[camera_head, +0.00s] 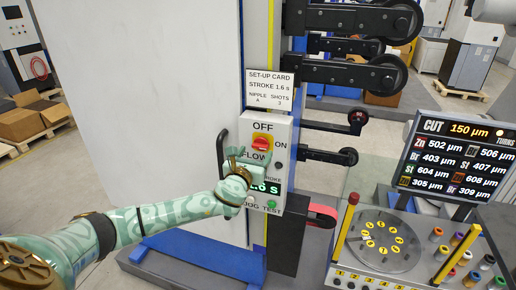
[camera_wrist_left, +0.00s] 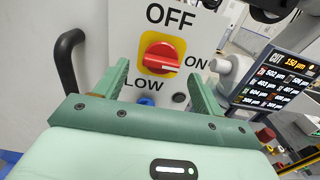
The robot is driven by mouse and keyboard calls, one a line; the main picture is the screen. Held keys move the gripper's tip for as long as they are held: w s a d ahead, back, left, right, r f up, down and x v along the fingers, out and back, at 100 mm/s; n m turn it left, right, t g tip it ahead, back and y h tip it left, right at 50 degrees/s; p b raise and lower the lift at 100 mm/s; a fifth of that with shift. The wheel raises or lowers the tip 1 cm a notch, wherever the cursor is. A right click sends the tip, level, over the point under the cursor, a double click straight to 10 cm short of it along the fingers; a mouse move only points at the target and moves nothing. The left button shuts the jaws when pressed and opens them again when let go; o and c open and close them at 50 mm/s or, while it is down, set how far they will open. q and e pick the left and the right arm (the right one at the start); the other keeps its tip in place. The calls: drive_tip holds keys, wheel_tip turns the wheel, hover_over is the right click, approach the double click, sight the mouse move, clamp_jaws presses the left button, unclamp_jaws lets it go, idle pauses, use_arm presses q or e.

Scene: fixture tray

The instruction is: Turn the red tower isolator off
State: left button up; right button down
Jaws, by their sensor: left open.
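The red isolator knob (camera_head: 262,143) sits on a yellow plate on the pale control panel, under the word OFF and left of the word ON. In the left wrist view the red knob (camera_wrist_left: 160,57) shows its bar lying nearly level, one end towards ON. My left gripper (camera_head: 238,165) is in front of the panel, just below and left of the knob in the head view. In the left wrist view the gripper (camera_wrist_left: 159,72) is open, its fingers on either side of the knob's lower part. No contact can be made out. My right gripper is not in view.
A black handle (camera_head: 221,155) stands left of the panel; it also shows in the left wrist view (camera_wrist_left: 67,65). A set-up card (camera_head: 270,89) hangs above. Lower controls and a green display (camera_head: 266,187) are partly covered by my gripper. Black rollers and a screen (camera_head: 459,158) stand right.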

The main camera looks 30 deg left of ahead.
sight(259, 148)
use_arm(q)
drive_tip(key=x, duration=0.3)
drive_tip(key=shift+w+d, duration=0.1)
drive_tip(key=shift+w, duration=0.1)
drive_tip(key=shift+c, duration=0.6)
drive_tip(key=c, duration=0.9)
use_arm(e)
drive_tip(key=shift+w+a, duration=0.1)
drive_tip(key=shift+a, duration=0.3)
